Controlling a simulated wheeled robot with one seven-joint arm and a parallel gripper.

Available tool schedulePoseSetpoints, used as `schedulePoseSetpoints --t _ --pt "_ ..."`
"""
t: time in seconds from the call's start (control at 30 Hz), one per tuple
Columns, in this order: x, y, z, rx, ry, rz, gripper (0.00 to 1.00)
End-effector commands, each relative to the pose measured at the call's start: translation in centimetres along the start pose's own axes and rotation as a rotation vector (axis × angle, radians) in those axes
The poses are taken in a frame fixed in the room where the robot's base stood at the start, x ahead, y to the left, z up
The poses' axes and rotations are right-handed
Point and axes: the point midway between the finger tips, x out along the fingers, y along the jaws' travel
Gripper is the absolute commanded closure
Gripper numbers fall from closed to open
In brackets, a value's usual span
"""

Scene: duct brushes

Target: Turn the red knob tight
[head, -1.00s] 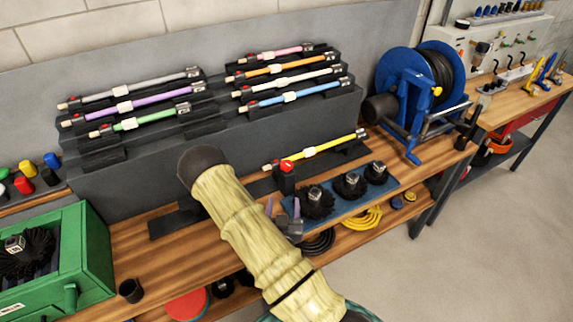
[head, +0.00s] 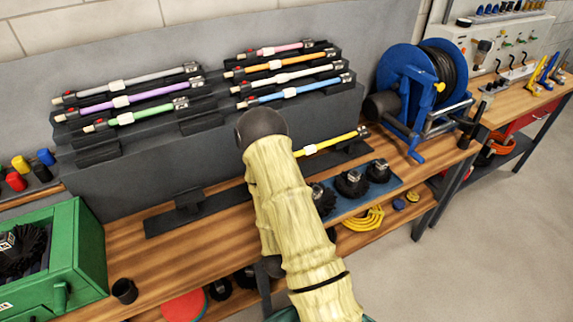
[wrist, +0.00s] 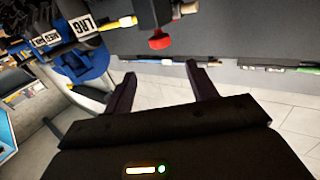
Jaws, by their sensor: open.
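The red knob (wrist: 159,42) shows in the wrist view, at the dark end of the yellow rod (wrist: 118,23). My gripper (wrist: 160,71) is open and empty. Its two dark fingers point toward the knob, which appears between and beyond the fingertips, apart from them. In the head view my padded arm hides the gripper.
Black brushes (head: 351,184) on a blue mat stand right of my arm. A blue reel (head: 408,95) is farther right. A stepped rack (head: 215,135) of coloured rods stands behind. A green box (head: 75,262) and black cup (head: 125,291) sit at left.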

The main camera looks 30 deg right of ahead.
Motion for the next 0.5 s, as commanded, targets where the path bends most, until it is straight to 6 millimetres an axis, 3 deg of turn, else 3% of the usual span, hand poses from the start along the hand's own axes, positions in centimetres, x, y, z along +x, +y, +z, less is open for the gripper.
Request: schedulePoseSetpoints --t 0.1,0.5 --pt "0.4 0.1 0.8 0.008 -0.011 0.010 0.43" --pt "1.8 0.1 1.0 0.011 -0.016 0.011 0.43"
